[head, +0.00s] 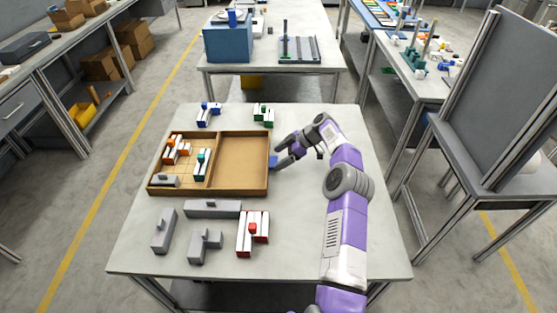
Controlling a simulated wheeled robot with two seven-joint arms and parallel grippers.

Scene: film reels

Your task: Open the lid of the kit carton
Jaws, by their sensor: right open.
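The kit carton (178,192) is a shallow brown box on the left half of the near table. Its left half has a gridded floor with orange-and-white, teal-and-white and grey pieces in it. Its lid (238,163) appears swung open to the right, with its empty inner face up and a rim around it. A small blue tab (273,160) shows at the lid's right edge. My right gripper (279,155) is open beside this tab; I cannot tell whether it touches it. My left gripper is not in view.
Blue-and-white (208,115) and green-and-white (263,114) pieces stand behind the carton. Grey blocks (163,231) and a red-and-white piece (252,234) lie in front. The table's (295,230) right part is clear apart from my right arm.

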